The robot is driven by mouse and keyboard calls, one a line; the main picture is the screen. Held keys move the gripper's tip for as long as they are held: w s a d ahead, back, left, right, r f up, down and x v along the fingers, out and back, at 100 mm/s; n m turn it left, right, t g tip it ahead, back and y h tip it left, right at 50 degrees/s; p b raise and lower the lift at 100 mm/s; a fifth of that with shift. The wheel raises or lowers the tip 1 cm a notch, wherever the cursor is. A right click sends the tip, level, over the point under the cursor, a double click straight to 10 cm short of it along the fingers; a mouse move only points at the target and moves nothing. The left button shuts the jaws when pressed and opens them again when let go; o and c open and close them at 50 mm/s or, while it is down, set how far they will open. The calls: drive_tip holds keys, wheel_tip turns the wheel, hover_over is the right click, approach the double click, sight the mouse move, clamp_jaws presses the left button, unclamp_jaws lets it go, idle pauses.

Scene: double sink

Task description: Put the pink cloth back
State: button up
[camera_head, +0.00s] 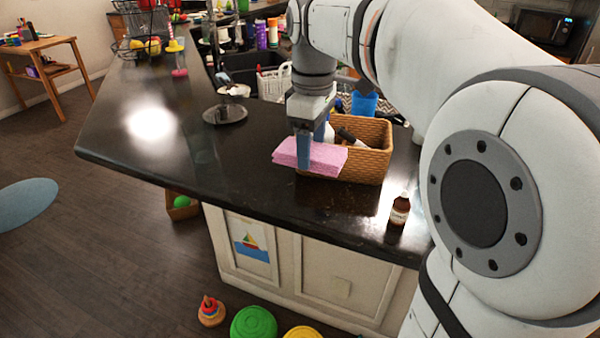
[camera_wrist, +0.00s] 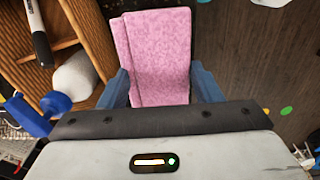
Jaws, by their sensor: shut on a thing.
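The pink cloth (camera_head: 322,158) is a folded, flat bundle in my gripper (camera_head: 304,150). My gripper is shut on it and holds it at the front left side of the wicker basket (camera_head: 372,163). In the wrist view the pink cloth (camera_wrist: 155,55) sits between the two blue fingers of my gripper (camera_wrist: 160,88), with the basket (camera_wrist: 92,28) to its left. I cannot tell whether the cloth touches the basket or the counter.
The basket holds a white item (camera_wrist: 75,75) and a black marker (camera_wrist: 39,35). A brown bottle (camera_head: 400,209) stands on the dark counter (camera_head: 260,185) to the right. A round metal base (camera_head: 225,114) stands left of the basket.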

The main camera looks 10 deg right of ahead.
sight(311, 200)
drive_tip(key=f, duration=1)
drive_tip(key=shift+w+d, duration=0.15)
drive_tip(key=shift+w, duration=0.05)
drive_tip(key=o, duration=0.9)
drive_tip(key=shift+f, duration=0.1)
wheel_tip(311, 200, up, 12)
drive_tip(key=shift+r, duration=0.15)
drive_tip(key=shift+d, duration=0.1)
